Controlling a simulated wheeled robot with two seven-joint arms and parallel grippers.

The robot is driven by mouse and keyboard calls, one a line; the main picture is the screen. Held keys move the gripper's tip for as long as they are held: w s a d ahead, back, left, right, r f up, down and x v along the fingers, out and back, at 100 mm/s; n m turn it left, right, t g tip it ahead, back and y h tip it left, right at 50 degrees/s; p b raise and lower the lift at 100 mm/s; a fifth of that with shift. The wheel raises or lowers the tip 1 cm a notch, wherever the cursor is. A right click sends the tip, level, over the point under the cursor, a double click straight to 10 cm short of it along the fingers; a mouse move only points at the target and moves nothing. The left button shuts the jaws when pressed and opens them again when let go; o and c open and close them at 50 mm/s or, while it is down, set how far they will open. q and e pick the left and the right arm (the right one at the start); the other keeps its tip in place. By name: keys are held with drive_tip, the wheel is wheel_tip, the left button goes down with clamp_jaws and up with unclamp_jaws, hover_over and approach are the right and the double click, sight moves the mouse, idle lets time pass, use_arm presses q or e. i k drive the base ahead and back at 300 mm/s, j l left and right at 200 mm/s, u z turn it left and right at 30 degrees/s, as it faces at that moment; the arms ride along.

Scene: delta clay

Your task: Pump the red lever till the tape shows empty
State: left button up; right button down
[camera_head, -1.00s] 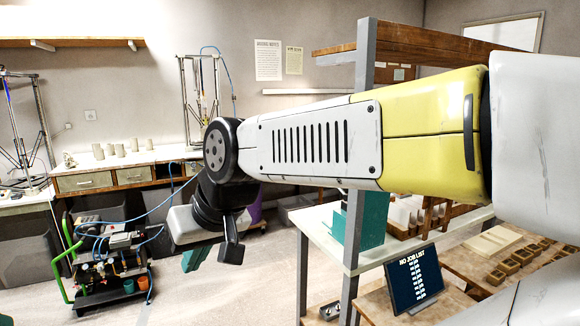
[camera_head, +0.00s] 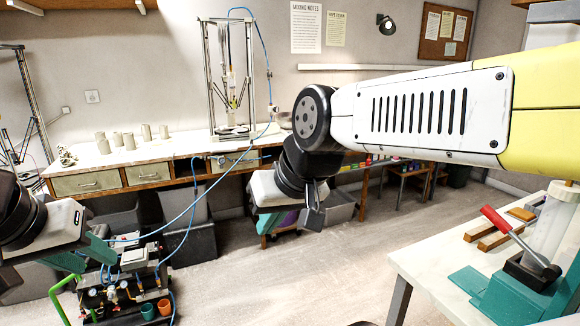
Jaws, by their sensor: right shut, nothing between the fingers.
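The red lever (camera_head: 497,220) sticks up and to the left from a dark base on a teal machine (camera_head: 500,298), on the white table at the right. A pale upright cylinder (camera_head: 552,222) stands behind it, cut by the right edge; I cannot make out a tape reading. My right gripper (camera_head: 268,222) hangs in mid-view, well left of the lever and apart from it, shut and empty, its fingers partly hidden by its body. My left gripper (camera_head: 85,258) is at the lower left, far from the lever; its finger gap is unclear.
A wheeled cart (camera_head: 130,285) with blue hoses and a green handle stands at lower left, close to my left gripper. A long bench (camera_head: 150,172) with pale cups lines the back wall. Open floor (camera_head: 310,270) lies between the cart and the white table (camera_head: 420,262).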

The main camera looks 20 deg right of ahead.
sight(551, 273)
drive_tip(key=i+z, duration=0.4)
drive_tip(key=i+j+z, duration=0.15)
drive_tip(key=i+z, duration=0.2)
drive_tip(key=i+j+z, duration=0.2)
drive_tip(key=z, duration=0.2)
drive_tip(key=i+z, duration=0.15)
drive_tip(key=z, duration=0.3)
drive_tip(key=i+j+z, duration=0.15)
drive_tip(key=z, duration=0.35)
drive_tip(key=i+j+z, duration=0.15)
drive_tip(key=z, duration=0.3)
drive_tip(key=i+j+z, duration=0.1)
drive_tip(key=j+z, duration=0.15)
drive_tip(key=z, duration=0.2)
drive_tip(key=j+z, duration=0.25)
drive_tip(key=z, duration=0.2)
drive_tip(key=i+j+z, duration=0.2)
drive_tip(key=j+z, duration=0.15)
drive_tip(key=z, duration=0.15)
drive_tip(key=i+j+z, duration=0.15)
drive_tip(key=j+z, duration=0.8)
drive_tip(key=i+l, duration=0.05)
drive_tip(key=l, duration=0.05)
